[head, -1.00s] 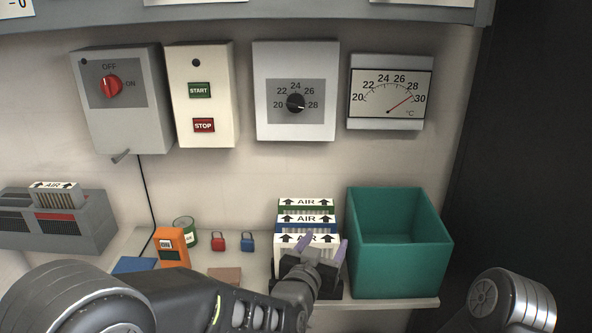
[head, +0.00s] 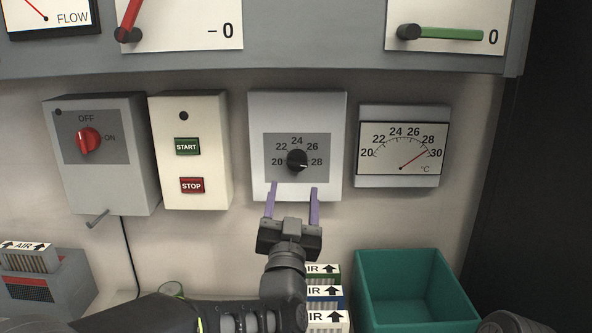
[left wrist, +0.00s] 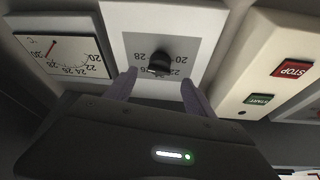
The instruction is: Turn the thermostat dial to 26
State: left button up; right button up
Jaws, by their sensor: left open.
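The thermostat dial (head: 297,160) is a black round knob on a grey scale in a white box (head: 263,106). Its white mark points right, close to 28. My left gripper (head: 294,187) is open, its purple fingers pointing up just below the dial, with nothing between them. In the left wrist view, which is upside down, the dial (left wrist: 160,62) shows ahead of the spread fingers (left wrist: 158,90); I see no contact. The thermometer (head: 404,147) to the right has its red needle near 30. My right gripper is out of view.
A grey box with a red switch (head: 88,140) and a START/STOP box (head: 189,152) are left of the thermostat. A shelf edge (head: 300,62) with gauges juts out above. AIR filters (head: 325,300) and a teal bin (head: 414,290) stand below.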

aim_at(296, 165)
pick_arm(q)
jog(key=p+x, duration=0.2)
jog(key=x, duration=0.4)
jog(key=shift+w+r, duration=0.2)
jog(key=shift+w, duration=0.1)
jog(key=shift+w+r, duration=0.1)
jog(key=shift+w, duration=0.35)
